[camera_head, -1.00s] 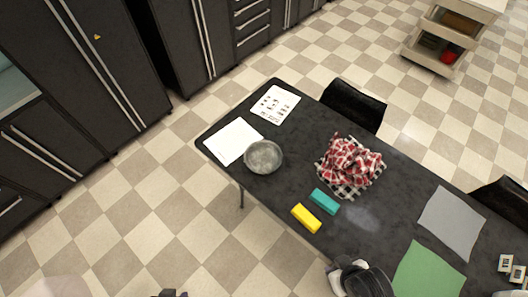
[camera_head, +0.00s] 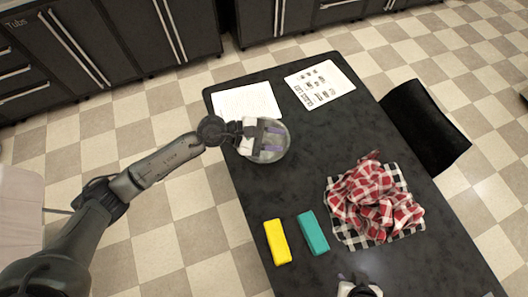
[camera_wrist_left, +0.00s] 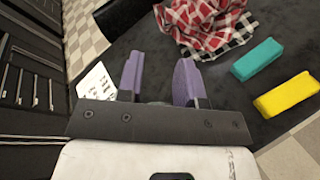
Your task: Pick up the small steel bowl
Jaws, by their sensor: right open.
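The small steel bowl (camera_head: 284,143) sits near the left edge of the dark table in the head view, partly covered by my left gripper. My left gripper (camera_head: 272,140) reaches in from the left, with its purple fingers over the bowl. The left wrist view shows the gripper (camera_wrist_left: 160,80) with its two fingers apart. The bowl is mostly hidden there by the gripper body, and I cannot tell whether the fingers touch it. My right gripper (camera_head: 358,289) shows only in part at the bottom edge of the head view, away from the bowl.
White sheet (camera_head: 247,101) and printed sheet (camera_head: 320,84) lie behind the bowl. A red checked cloth (camera_head: 374,200) lies crumpled to the right. A yellow block (camera_head: 277,242) and teal block (camera_head: 313,233) lie nearer. A black chair (camera_head: 425,125) stands at the far side.

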